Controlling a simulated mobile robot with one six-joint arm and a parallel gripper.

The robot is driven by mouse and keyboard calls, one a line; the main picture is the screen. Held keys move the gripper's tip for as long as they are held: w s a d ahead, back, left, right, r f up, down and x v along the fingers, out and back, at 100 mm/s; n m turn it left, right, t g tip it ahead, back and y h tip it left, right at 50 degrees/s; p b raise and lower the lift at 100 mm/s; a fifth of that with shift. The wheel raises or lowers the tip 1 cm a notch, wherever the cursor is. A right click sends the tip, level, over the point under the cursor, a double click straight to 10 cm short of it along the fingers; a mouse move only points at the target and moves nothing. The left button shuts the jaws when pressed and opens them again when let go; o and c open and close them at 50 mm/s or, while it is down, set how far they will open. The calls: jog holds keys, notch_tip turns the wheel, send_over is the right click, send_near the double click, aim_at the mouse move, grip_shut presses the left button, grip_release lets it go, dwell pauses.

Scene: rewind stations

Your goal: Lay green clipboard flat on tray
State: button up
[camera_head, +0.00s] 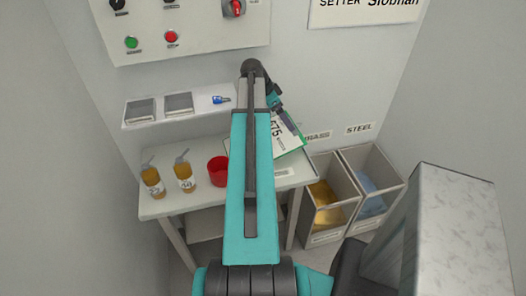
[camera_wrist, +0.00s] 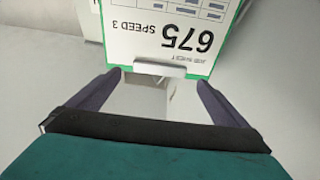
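The green clipboard (camera_head: 290,136) shows to the right of my arm in the head view, above the table's right side. It carries a white sheet and is partly hidden by my arm and gripper. In the wrist view the clipboard (camera_wrist: 165,30) is just beyond my fingertips, its sheet reading "675 SPEED 3" upside down. A pale bar lies across its near edge. My gripper (camera_wrist: 160,78) is open, with its fingers wide apart and nothing between them; it also shows in the head view (camera_head: 283,112). I cannot make out which surface is the tray.
Two amber bottles (camera_head: 185,178) and a red cup (camera_head: 217,171) stand on the white table (camera_head: 160,207). A wall shelf (camera_head: 160,120) holds two grey square items and a small blue item. Two open bins (camera_head: 328,238) stand right of the table, under brass and steel labels.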

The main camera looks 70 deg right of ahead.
jog(key=shift+r, duration=0.1)
jog(key=s+d+r+p, duration=0.1)
jog(key=s+d+r, duration=0.2)
jog(key=s+d, duration=0.1)
jog(key=shift+s+d+r, duration=0.35)
jog(key=shift+s+d, duration=0.05)
jog(key=shift+s, duration=0.2)
dwell(0.5)
dwell(0.4)
notch_tip(320, 180, up, 7)
jog(key=s+d+p, duration=0.1)
jog(key=s+p, duration=0.1)
jog(key=p, duration=0.1)
jog(key=shift+d+r, duration=0.2)
jog(key=shift+d, duration=0.2)
dwell(0.4)
